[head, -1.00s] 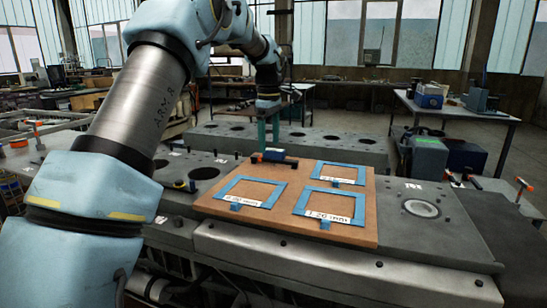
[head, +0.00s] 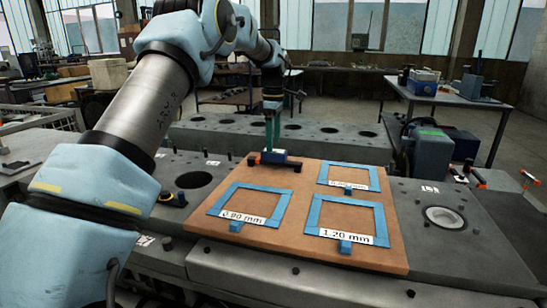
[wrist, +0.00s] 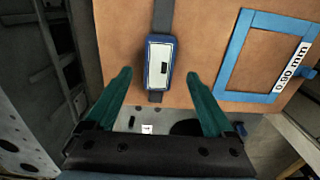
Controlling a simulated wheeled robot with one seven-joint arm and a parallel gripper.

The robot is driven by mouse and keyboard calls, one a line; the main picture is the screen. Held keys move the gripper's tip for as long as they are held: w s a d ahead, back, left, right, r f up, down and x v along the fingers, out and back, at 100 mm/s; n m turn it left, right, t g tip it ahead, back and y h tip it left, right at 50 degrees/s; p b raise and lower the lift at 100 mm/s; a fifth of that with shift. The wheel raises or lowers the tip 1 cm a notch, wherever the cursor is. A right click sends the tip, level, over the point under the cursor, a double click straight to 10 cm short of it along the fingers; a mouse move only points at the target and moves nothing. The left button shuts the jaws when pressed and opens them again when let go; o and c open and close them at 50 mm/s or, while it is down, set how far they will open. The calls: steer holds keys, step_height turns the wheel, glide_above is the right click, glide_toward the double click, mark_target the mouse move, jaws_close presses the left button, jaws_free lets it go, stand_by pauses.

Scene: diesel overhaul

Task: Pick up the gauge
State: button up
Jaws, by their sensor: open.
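The gauge (head: 281,157) is a blue body on a dark bar, lying at the far left part of the brown board (head: 200,248). In the wrist view the gauge (wrist: 160,62) shows a pale face with a small dark slot. My gripper (head: 272,146) points down over it with green fingers. In the wrist view my gripper (wrist: 159,75) is open, one finger on each side of the blue body, with a gap on both sides. The fingers hide part of the gauge in the head view.
Three blue frames lie on the board: one labelled 0.90 mm (head: 214,207), one labelled 1.20 mm (head: 381,222), and a rear one (head: 348,166) partly unreadable. The board rests on a grey engine block (head: 420,188). A blue-grey machine (head: 425,150) stands at the right.

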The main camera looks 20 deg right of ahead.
mark_target(274, 150)
steer(key=shift+d+f+p, duration=0.1)
steer(key=shift+f+p, duration=1.25)
steer(key=shift+f, duration=1.55)
jaws_close()
